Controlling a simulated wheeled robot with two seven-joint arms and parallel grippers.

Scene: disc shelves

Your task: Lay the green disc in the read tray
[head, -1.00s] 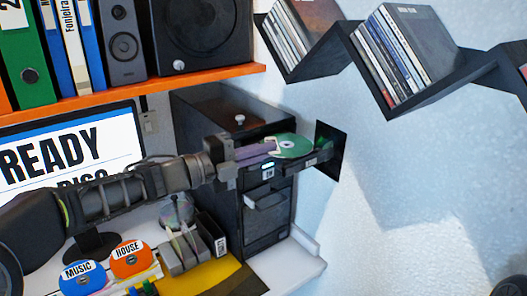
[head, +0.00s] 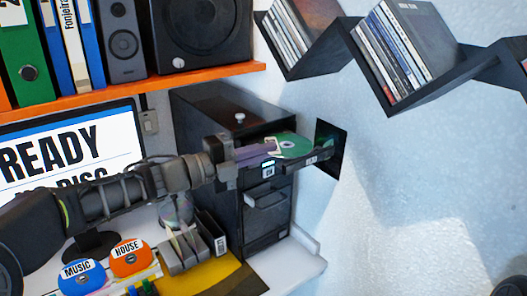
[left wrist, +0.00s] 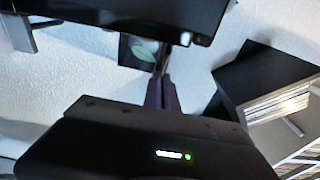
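The green disc (head: 295,147) lies about flat at the front of the dark cabinet. It is over or on a dark tray (head: 322,157) that sticks out there; I cannot tell whether they touch. My left gripper (head: 273,147) comes in from the left, its purple fingers closed on the disc's near edge. In the left wrist view the fingers (left wrist: 161,80) are close together. A green oval (left wrist: 140,52) shows beyond them on a dark square; I cannot tell if it is the disc or a reflection. My right gripper is not in view.
The dark cabinet (head: 225,110) has a lower drawer (head: 268,198) standing a little open. A screen (head: 65,150) reads READY. Zigzag wall shelves (head: 385,75) hold cases.

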